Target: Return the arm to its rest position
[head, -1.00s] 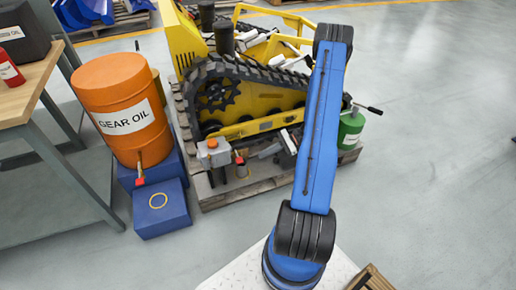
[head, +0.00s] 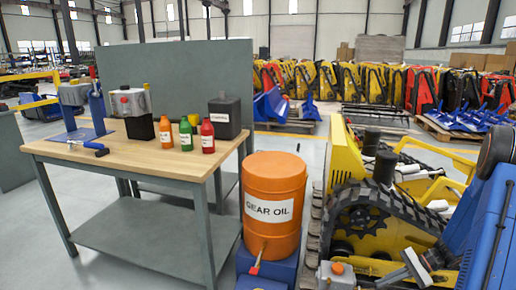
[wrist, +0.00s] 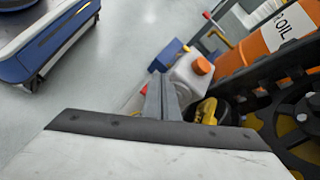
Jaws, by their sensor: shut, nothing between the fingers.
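My blue arm (head: 480,235) runs along the right edge of the head view, in front of the yellow tracked carrier. My gripper (wrist: 162,92) is clear in the wrist view, where its narrow grey fingers are together with nothing between them. Behind the fingers is a pale container with an orange cap (wrist: 202,65). A grey part with an orange knob also shows at the bottom of the head view (head: 338,275). The carrier's black track and wheel (wrist: 300,112) fill the right of the wrist view. I cannot tell the exact gap between gripper and carrier.
An orange gear oil drum (head: 275,185) stands on a blue base beside the yellow carrier (head: 345,160). A workbench (head: 105,160) at left holds small bottles, a dark can and a vise. Open grey floor (wrist: 120,50) lies left of the gripper in the wrist view.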

